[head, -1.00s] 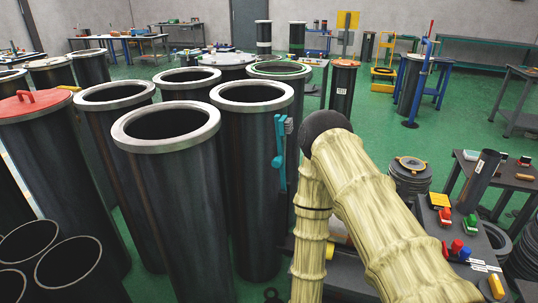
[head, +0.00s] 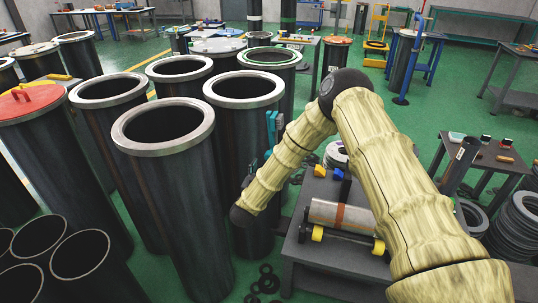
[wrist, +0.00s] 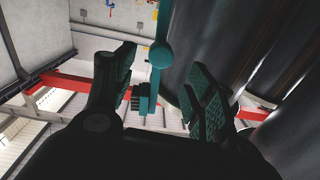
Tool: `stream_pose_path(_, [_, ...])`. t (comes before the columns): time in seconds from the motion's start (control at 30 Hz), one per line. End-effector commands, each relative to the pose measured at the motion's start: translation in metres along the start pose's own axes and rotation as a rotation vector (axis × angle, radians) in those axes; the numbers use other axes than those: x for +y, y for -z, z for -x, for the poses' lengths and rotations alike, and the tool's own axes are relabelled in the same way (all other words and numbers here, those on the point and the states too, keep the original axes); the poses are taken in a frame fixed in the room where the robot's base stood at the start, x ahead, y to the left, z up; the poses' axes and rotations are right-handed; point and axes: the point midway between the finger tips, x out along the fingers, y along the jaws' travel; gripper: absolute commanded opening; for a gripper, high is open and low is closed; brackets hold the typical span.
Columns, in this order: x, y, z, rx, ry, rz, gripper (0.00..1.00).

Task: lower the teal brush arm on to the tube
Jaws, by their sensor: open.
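The teal brush arm (head: 272,131) stands upright in the head view, in front of a tall dark cylinder; my arm hides its lower part. In the wrist view the teal brush arm (wrist: 160,56) shows a round knob and a bristled block. My gripper (wrist: 165,82) is open, with one dark teal finger on each side of the brush arm. I cannot tell whether either finger touches it. In the head view my gripper (head: 255,170) is mostly hidden behind my wrist. A grey tube (head: 335,214) with a brown band lies on yellow-ended rollers on a dark bench.
Several tall dark flanged cylinders (head: 180,205) crowd the left, one with a red lid (head: 30,102). The dark bench (head: 310,264) stands below my arm. Black rings (head: 265,282) lie on the green floor. A small table (head: 490,158) stands at right.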

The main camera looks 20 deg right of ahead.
Motion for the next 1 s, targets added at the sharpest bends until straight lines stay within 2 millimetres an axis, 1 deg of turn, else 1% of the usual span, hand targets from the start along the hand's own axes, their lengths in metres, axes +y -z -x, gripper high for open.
stream_pose_path(0.03, [0.0,0.004,-0.009,0.0,-0.001,-0.001,0.55])
stream_pose_path(0.2, [0.001,0.003,-0.037,0.0,-0.002,-0.002,0.55])
stream_pose_path(0.43, [0.0,0.002,-0.066,-0.001,0.0,0.0,0.55])
stream_pose_path(0.6, [0.0,0.0,-0.076,-0.002,0.002,0.0,0.55])
stream_pose_path(0.93, [0.0,-0.001,-0.078,-0.002,0.002,0.0,0.55])
stream_pose_path(1.0, [0.0,-0.001,-0.078,-0.002,0.002,0.0,0.42])
